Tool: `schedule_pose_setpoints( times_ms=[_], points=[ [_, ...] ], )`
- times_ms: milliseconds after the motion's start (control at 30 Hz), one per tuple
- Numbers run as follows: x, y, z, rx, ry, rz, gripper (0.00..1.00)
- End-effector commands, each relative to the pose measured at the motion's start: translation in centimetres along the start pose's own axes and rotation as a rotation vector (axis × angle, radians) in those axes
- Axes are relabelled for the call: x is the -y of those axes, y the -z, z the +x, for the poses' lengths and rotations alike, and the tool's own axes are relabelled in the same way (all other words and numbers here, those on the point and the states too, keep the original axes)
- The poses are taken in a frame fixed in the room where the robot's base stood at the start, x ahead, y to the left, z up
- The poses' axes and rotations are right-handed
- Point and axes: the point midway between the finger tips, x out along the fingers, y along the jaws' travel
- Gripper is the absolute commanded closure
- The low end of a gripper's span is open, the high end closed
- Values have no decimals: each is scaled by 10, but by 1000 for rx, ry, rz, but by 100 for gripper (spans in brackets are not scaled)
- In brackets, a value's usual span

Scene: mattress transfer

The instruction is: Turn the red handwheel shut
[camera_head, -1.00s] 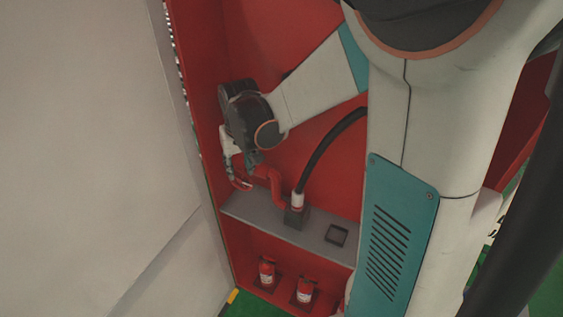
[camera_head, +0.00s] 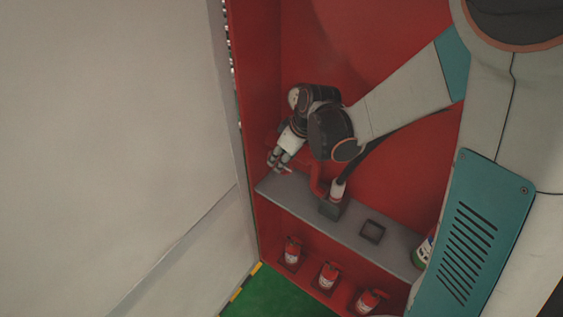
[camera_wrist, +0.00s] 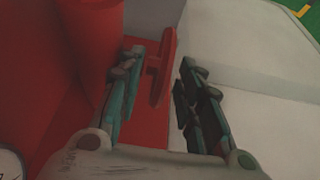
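The red handwheel (camera_wrist: 165,68) is seen nearly edge-on in the wrist view, as a thin red rim with a short stem on its left. My gripper (camera_wrist: 160,88) is open, with one finger on each side of the rim. In the head view my gripper (camera_head: 277,165) points down and left above the left end of the shelf. The handwheel is mostly hidden there by the fingers. A red pipe (camera_head: 317,181) stands just right of my gripper.
The grey shelf (camera_head: 400,250) of the red cabinet bears a dark pipe base (camera_head: 333,208), with a black hose above it, and a small square black tray (camera_head: 372,232). Several fire extinguishers (camera_head: 328,276) stand below. A pale wall (camera_head: 110,130) is close on the left.

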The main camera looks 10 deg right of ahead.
Motion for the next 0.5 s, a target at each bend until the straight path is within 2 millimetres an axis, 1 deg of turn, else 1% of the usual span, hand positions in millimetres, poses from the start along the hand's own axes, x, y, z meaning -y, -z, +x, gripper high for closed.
schedule_pose_setpoints(
  times_ms=[33,200,500],
  points=[
    [0,0,8,0,0,-1,67],
    [0,0,20,0,0,0,67],
    [0,0,21,0,-1,1,67]
  ],
)
